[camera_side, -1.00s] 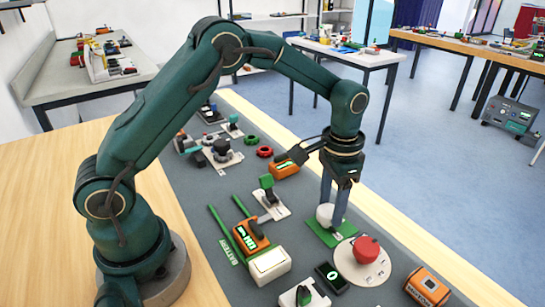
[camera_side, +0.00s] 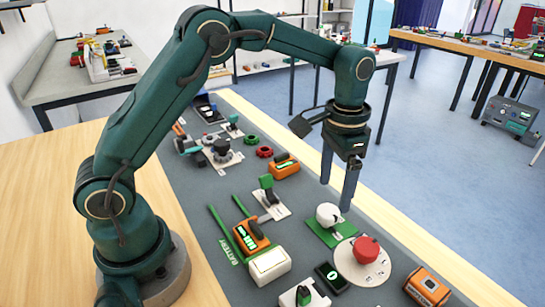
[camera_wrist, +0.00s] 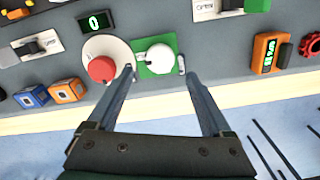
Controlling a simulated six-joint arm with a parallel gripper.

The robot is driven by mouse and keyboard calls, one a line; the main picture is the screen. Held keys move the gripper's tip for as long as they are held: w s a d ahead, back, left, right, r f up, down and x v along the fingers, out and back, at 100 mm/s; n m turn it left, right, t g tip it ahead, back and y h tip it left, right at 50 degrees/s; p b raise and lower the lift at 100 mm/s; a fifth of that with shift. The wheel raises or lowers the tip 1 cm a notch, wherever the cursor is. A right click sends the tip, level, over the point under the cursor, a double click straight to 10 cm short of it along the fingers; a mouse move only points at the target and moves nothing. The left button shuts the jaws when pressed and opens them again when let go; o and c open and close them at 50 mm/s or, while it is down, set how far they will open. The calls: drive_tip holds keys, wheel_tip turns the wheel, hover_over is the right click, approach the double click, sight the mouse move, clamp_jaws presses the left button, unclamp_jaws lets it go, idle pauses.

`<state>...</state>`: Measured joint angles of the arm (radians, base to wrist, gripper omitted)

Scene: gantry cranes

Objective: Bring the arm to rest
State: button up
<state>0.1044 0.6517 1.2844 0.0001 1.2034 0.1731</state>
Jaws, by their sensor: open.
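My gripper (camera_side: 336,196) is open and empty, raised above the far edge of the grey mat in the side view. In the wrist view its two fingers (camera_wrist: 155,72) reach down apart, with the white knob on its green plate (camera_wrist: 155,57) showing between the tips. In the side view the white knob (camera_side: 328,214) stands on the green plate just below the fingers, with a gap to them. The red knob (camera_side: 366,249) on its round pale plate is nearer the camera, right of the green plate.
A small black display (camera_side: 332,277) lies by the red knob. The air around my gripper is clear.

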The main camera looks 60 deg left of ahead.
drive_tip(key=shift+r, duration=0.15)
idle(0.3)
drive_tip(key=s+a+r+n+t, duration=0.1)
drive_tip(key=s+r+t, duration=0.1)
drive_tip(key=s+r, duration=0.3)
drive_tip(key=s+a+r+t, duration=0.2)
drive_tip(key=s+r, duration=0.1)
drive_tip(key=r, duration=0.4)
drive_tip(key=s+f+n+t, duration=0.1)
drive_tip(key=s+f, duration=0.3)
drive_tip(key=s, duration=0.6)
drive_tip(key=shift+s+a+f+n+t, duration=0.2)
drive_tip(key=shift+a+f+n+t, duration=0.1)
drive_tip(key=shift+f+n, duration=0.15)
